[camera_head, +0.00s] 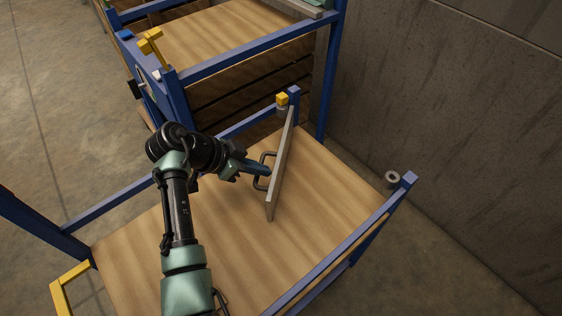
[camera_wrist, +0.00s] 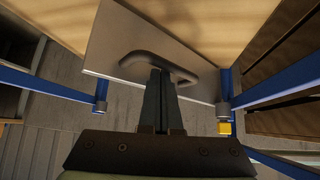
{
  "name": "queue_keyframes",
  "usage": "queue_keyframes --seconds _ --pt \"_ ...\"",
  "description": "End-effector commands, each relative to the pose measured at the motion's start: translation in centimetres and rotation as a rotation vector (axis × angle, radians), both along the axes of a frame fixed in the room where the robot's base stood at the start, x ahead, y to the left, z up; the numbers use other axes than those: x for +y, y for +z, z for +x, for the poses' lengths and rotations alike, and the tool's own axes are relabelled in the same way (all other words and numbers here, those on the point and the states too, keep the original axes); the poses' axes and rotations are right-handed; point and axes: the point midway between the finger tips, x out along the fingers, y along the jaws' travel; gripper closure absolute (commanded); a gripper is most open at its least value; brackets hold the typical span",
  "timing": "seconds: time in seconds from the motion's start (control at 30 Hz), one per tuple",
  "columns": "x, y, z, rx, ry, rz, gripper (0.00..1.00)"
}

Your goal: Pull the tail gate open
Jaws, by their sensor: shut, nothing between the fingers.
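The tail gate (camera_head: 282,165) is a narrow grey panel. It stands at an angle over the wooden deck of the near cart, its far end at a blue corner post. A dark loop handle (camera_head: 263,183) is on its left face. In the wrist view the gate (camera_wrist: 118,45) fills the upper middle, with the bent handle (camera_wrist: 187,75) across it. My gripper (camera_head: 266,171) reaches the handle from the left. In the wrist view its fingers (camera_wrist: 160,72) are together, with tips at the handle bar. They hold nothing; contact with the handle is unclear.
The cart's wooden deck (camera_head: 330,200) is bare around the gate, with blue rails (camera_head: 335,250) at its edges. A yellow block (camera_head: 282,99) sits by the far post. A second blue cart (camera_head: 245,62) stands behind; a concrete wall (camera_head: 450,110) rises at right.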

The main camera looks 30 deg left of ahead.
Motion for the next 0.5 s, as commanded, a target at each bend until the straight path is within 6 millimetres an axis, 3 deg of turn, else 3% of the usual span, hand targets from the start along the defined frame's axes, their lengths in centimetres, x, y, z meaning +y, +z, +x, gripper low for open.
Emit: queue_keyframes --seconds 0.2,0.5 --pt "3.5 -0.5 -0.4 0.000 0.002 0.001 1.00" --pt "6.0 -0.3 -0.4 0.001 0.001 0.001 1.00"
